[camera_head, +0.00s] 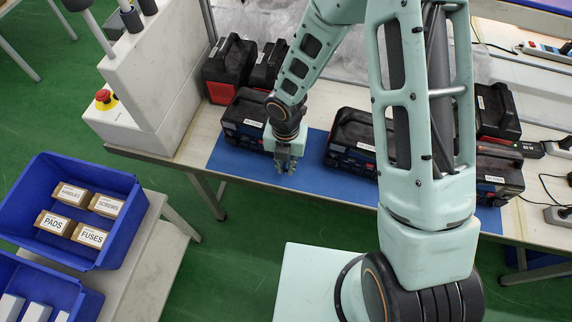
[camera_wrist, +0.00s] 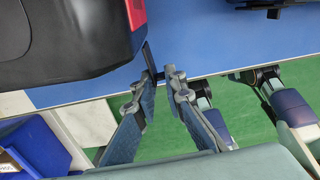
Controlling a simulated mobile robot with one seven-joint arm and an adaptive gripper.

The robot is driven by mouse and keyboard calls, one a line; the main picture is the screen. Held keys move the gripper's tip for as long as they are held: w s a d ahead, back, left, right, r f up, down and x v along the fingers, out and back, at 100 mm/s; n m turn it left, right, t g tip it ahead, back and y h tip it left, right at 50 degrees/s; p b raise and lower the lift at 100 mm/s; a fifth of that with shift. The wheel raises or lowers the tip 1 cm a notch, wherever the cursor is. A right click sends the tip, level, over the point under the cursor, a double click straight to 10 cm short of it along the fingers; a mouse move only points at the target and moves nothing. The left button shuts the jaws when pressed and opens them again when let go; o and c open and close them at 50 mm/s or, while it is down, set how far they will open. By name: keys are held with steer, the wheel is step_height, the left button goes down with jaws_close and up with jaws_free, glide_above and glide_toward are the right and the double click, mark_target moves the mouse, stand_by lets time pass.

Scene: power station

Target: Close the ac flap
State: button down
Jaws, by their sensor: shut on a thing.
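A thin dark piece (camera_wrist: 149,58), likely the ac flap, sticks out from that side toward my gripper (camera_wrist: 160,76). The fingertips are close together and shut on this thin piece. Most of the flap is hidden by the fingers, and its angle is hard to tell.
Another power station (camera_head: 352,140) stands to the right on the blue mat (camera_head: 310,165). More units stand behind and at the far right. A white pedestal with a red button (camera_head: 104,97) is at the left. Blue bins (camera_head: 120,225) sit lower left.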

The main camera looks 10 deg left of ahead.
steer(key=m, duration=0.1)
steer(key=a+m+b, duration=0.1)
steer(key=shift+f+m, duration=0.1)
steer(key=shift+m, duration=0.2)
steer(key=m+b, duration=0.1)
steer(key=m, duration=0.1)
steer(key=a+m+b, duration=0.1)
steer(key=shift+w+a+m, duration=0.15)
steer(key=shift+a+m, duration=0.05)
steer(key=shift+m, duration=0.2)
steer(key=m+b, duration=0.1)
steer(key=a+m, duration=0.1)
steer(key=m, duration=0.1)
steer(key=shift+w+b, duration=0.35)
steer(key=shift+b, duration=0.05)
steer(key=shift+w+a+m+b, duration=0.25)
steer(key=shift+m+b, duration=0.15)
steer(key=shift+m, duration=0.55)
steer(key=shift+w+a+m+b, duration=0.2)
steer(key=shift+m+b, duration=0.15)
steer(key=shift+m, duration=0.6)
steer(key=c, duration=2.1)
jaws_free()
steer(key=shift+o, duration=0.3)
steer(key=shift+r, duration=0.2)
